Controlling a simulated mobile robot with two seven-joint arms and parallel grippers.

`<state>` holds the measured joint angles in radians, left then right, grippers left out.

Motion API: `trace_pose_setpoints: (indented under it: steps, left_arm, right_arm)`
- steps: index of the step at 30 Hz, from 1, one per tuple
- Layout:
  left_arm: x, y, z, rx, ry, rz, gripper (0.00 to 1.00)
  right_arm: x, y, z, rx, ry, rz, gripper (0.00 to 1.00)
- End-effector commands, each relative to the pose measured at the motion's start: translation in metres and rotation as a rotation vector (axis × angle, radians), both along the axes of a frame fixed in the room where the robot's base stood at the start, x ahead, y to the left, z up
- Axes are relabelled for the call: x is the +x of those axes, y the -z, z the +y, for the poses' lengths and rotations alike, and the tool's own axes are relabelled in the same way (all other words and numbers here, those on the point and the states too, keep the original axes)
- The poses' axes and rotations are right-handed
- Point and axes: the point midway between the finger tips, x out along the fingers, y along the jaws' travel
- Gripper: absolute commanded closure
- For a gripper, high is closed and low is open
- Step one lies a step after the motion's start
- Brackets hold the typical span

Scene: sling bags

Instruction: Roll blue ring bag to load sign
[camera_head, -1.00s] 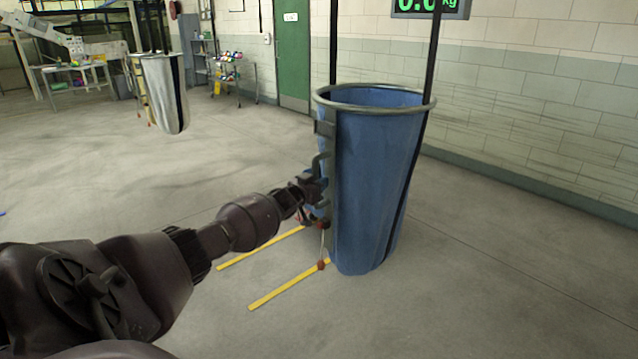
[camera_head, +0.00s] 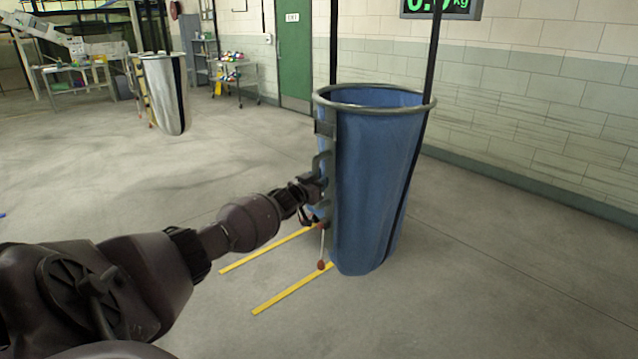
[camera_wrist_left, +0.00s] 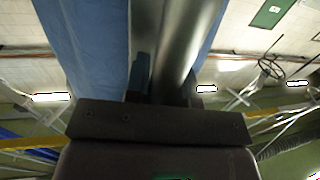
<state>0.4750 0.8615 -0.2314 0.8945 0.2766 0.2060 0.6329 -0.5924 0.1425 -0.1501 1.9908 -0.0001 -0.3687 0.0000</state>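The blue ring bag (camera_head: 372,190) hangs upright from black straps, with a grey metal ring round its open top. A grey upright bar with a handle runs down its left side. My left gripper (camera_head: 318,188) is at this handle and appears shut on it; its fingertips are partly hidden. The left wrist view shows the blue cloth (camera_wrist_left: 85,50) and a grey bar (camera_wrist_left: 185,50) close in front of the gripper. The load sign (camera_head: 441,6) with green digits and "kg" is on the wall at upper right, cut by the top edge. My right gripper is out of view.
Yellow floor lines (camera_head: 290,288) lie beside and below the bag. A trolley (camera_head: 236,80) stands near the green door (camera_head: 293,50). The block wall (camera_head: 545,110) bounds the right; the floor between is clear.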

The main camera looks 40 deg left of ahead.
Motion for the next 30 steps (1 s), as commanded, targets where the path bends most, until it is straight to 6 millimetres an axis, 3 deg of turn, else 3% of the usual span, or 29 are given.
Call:
trace_pose_setpoints:
  steps: [1, 6, 17, 30]
  left_arm:
    - [0.000, 0.001, 0.000, 0.000, -0.001, 0.002, 0.74]
    - [0.000, 0.001, 0.000, 0.000, -0.001, 0.001, 0.52]
    - [-0.004, 0.001, -0.001, 0.000, 0.000, 0.001, 0.52]
    - [-0.051, 0.000, -0.006, -0.001, 0.000, 0.002, 0.52]
  right_arm:
    - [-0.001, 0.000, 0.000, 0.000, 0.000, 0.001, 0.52]
    - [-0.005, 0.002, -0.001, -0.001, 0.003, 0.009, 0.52]
    - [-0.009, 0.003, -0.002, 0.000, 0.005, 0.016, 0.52]
    - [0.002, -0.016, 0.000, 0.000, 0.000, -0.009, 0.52]
